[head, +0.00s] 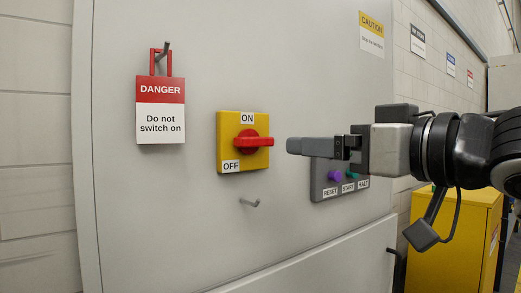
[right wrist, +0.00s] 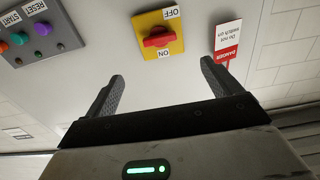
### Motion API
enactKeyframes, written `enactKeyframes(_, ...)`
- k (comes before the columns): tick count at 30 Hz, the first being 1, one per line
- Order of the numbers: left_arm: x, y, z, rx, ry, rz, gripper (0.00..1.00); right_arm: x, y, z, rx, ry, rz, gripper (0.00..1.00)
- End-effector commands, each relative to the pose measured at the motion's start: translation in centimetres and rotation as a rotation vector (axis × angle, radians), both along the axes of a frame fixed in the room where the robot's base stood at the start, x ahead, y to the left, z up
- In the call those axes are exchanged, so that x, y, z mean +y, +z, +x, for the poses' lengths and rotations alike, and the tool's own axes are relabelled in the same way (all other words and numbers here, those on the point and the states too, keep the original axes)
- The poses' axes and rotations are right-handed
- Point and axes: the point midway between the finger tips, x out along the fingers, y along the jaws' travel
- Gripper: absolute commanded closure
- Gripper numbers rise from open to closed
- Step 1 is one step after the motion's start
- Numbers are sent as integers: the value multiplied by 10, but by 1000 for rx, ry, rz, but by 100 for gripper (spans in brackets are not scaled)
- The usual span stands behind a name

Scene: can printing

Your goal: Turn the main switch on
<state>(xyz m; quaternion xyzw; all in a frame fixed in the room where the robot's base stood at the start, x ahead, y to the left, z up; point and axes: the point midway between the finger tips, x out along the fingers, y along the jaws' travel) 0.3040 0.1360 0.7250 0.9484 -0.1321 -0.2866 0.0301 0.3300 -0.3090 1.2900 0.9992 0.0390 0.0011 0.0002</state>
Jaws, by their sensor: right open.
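The main switch (head: 228,150) is a yellow plate on the grey cabinet with a red rotary handle (head: 254,142). ON is printed at its top and OFF at its lower left. The handle lies roughly level, its end to the right. The right wrist view shows the switch plate (right wrist: 178,20) upside down, with the handle (right wrist: 157,41) ahead of the gap between the fingers. My right gripper (head: 292,146) is just right of the handle, apart from it. Its fingers are spread and empty in the right wrist view (right wrist: 162,70). My left gripper is out of view.
A "DANGER Do not switch on" tag (head: 160,109) hangs on a hook left of the switch. A bare hook (head: 250,203) sits below the switch. A grey button box (head: 320,172) is behind my right gripper. A yellow cabinet (head: 455,245) stands at lower right.

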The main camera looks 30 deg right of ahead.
Motion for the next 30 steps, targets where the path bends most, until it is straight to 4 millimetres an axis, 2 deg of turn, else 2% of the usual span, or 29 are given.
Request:
enactKeyframes(7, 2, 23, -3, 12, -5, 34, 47, 3, 8, 41, 12, -1, 0, 10)
enactKeyframes(10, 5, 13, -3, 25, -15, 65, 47, 4, 2, 63, 11, -4, -5, 10)
enactKeyframes(18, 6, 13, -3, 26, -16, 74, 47, 7, -1, 116, 8, -5, -8, 10)
enactKeyframes(24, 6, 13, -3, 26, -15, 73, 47, 10, -1, 143, 5, -2, -3, 10)
enactKeyframes(30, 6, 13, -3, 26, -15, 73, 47, 11, 0, 154, 2, 0, 0, 10)
